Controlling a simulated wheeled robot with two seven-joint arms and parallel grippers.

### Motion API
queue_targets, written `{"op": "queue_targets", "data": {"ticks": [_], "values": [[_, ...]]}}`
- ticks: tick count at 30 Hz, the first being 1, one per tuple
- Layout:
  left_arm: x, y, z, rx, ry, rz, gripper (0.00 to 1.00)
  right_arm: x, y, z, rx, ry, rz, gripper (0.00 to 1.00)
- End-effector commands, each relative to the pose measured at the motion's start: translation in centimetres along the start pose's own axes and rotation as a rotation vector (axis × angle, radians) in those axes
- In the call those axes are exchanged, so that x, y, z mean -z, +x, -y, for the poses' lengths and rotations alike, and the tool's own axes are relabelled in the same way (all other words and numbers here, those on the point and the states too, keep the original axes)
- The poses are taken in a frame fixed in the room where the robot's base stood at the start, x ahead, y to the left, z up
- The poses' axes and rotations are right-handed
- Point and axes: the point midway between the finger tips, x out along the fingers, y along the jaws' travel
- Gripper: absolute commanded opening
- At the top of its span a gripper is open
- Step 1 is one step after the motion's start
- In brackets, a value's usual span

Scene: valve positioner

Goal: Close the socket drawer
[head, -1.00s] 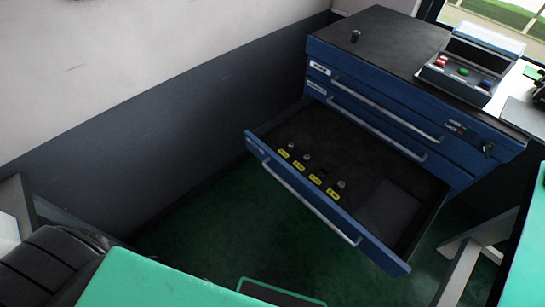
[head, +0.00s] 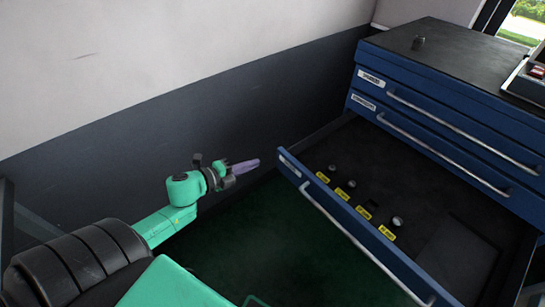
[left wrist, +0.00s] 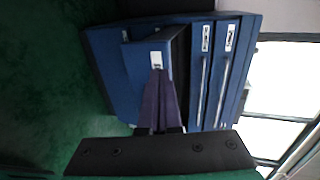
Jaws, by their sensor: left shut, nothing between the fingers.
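My left gripper (head: 257,163) is shut and empty, with purple fingers, just left of the drawer front's near-left corner in the head view. In the left wrist view its fingers (left wrist: 159,80) point at the drawer front near its white label; I cannot tell if they touch. My right gripper is not in view.
The two drawers above, with silver handles (head: 430,145), are shut. A grey wall (head: 130,140) runs behind. Green floor lies before the drawer.

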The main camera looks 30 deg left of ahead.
Motion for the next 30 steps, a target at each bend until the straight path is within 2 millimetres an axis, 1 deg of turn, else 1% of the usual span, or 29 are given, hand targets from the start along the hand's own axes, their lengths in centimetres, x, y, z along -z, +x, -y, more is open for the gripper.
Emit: {"op": "queue_targets", "data": {"ticks": [1,6,9,12,16,30], "values": [[-0.1,1.2,0.0,0.004,0.002,0.000,0.00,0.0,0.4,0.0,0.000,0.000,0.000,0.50],[-0.1,4.9,0.0,0.004,0.000,0.002,0.00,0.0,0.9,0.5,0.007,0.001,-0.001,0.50],[-0.1,6.6,0.8,0.003,0.000,0.002,0.00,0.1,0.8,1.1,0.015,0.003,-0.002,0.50],[-0.1,7.8,1.0,0.001,-0.003,0.003,0.00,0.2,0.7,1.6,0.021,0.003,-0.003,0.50],[-0.1,8.4,1.1,-0.001,-0.003,0.002,0.00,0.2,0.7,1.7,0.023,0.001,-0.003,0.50],[0.0,8.4,1.1,-0.001,-0.005,0.002,0.00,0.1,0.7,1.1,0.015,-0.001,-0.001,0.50]]}}
